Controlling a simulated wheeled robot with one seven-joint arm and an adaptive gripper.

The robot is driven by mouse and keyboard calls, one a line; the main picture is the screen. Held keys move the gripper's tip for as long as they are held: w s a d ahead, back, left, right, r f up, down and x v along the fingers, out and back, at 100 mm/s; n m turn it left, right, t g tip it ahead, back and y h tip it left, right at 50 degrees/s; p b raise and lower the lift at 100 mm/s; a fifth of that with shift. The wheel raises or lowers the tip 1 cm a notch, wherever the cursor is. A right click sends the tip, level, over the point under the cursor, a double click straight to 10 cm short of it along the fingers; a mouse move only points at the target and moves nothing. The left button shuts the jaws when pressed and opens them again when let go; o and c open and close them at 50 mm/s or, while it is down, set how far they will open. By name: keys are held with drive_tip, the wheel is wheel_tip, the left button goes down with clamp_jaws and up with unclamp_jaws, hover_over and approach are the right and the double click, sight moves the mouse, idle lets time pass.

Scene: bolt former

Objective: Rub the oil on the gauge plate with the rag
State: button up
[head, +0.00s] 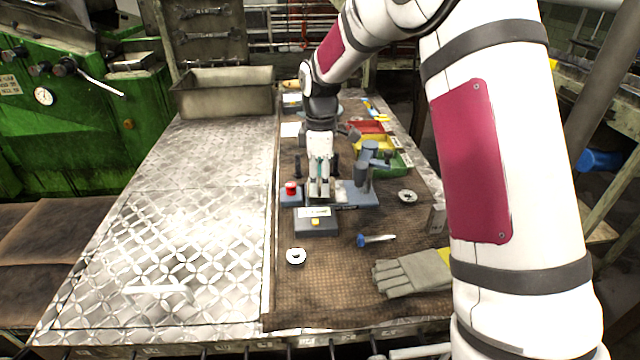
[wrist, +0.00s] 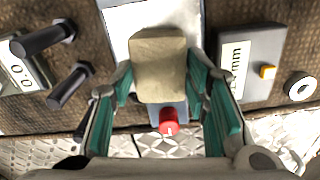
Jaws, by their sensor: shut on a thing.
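My gripper (wrist: 160,75) is shut on a folded tan rag (wrist: 157,58), held between its two teal-padded fingers. In the head view my gripper (head: 319,188) points down over the bench mat, and the rag is hard to make out there. Under the rag in the wrist view is a pale plate (wrist: 122,20), which looks like the gauge plate. No oil can be made out on the parts that show.
A red button (wrist: 168,122) on a blue block sits close to the rag. A labelled grey box (head: 316,226) with a yellow button is nearer the viewer. A grey-blue stand (head: 366,170) rises right of my gripper. Gloves (head: 412,273) lie in front; the metal tabletop (head: 190,220) at left is clear.

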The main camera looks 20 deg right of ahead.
drive_tip(key=shift+w+d+r+b, duration=0.1)
drive_tip(key=shift+w+d+b, duration=0.15)
drive_tip(key=shift+w+b, duration=0.6)
drive_tip(key=shift+w+d+b, duration=0.2)
drive_tip(key=shift+w+b, duration=0.2)
drive_tip(key=shift+w, duration=0.75)
drive_tip(key=shift+s+a+p, duration=0.15)
drive_tip(key=shift+s+p, duration=0.4)
drive_tip(key=shift+s, duration=0.2)
drive_tip(key=shift+s+a+p, duration=0.15)
drive_tip(key=shift+s+p, duration=0.35)
drive_tip(key=shift+s, duration=0.25)
drive_tip(key=shift+s+a+f+p, duration=0.1)
drive_tip(key=shift+s+f+p, duration=0.1)
drive_tip(key=shift+s, duration=0.2)
drive_tip(key=shift+s+a+f+p, duration=0.1)
drive_tip(key=shift+s+p, duration=0.1)
drive_tip(key=shift+s, duration=0.15)
